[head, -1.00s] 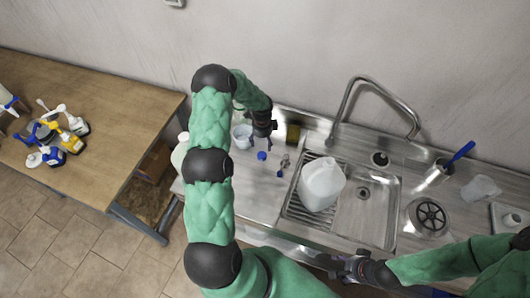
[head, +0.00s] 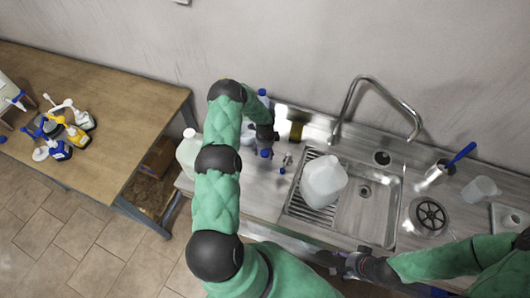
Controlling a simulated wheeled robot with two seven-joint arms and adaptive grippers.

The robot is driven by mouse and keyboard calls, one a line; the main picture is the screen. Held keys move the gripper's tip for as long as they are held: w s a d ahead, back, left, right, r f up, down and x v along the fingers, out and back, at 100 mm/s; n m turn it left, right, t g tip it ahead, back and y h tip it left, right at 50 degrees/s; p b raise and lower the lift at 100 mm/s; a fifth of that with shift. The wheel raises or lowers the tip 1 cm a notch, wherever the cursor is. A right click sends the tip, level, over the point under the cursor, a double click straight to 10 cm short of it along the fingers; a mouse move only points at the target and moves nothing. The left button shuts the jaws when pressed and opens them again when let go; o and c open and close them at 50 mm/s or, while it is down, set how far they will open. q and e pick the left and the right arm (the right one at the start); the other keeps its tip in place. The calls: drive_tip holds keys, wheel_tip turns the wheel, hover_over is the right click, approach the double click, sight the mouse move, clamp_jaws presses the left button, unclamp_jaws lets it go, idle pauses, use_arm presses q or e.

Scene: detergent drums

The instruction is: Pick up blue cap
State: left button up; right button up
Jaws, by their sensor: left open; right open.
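A blue cap (head: 266,153) lies on the steel counter left of the sink. A smaller blue piece (head: 282,170) lies to its right, beside a small metal fitting. My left gripper (head: 267,138) is open, just behind the blue cap in the picture and seemingly above the counter. Its fingers are small and dark, so I cannot tell whether they touch the cap. My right gripper (head: 338,262) is open and empty in front of the counter's front edge, below the sink.
A white jug (head: 323,180) stands in the sink's ribbed part (head: 298,207). A tall faucet (head: 350,100) rises behind. A white canister (head: 188,152) and a blue-capped bottle (head: 262,98) stand near my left arm. Several bottles sit on the wooden table (head: 95,150).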

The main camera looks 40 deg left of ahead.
use_arm(q)
drive_tip(key=c, duration=0.7)
drive_tip(key=shift+c, duration=0.2)
drive_tip(key=shift+r, duration=0.1)
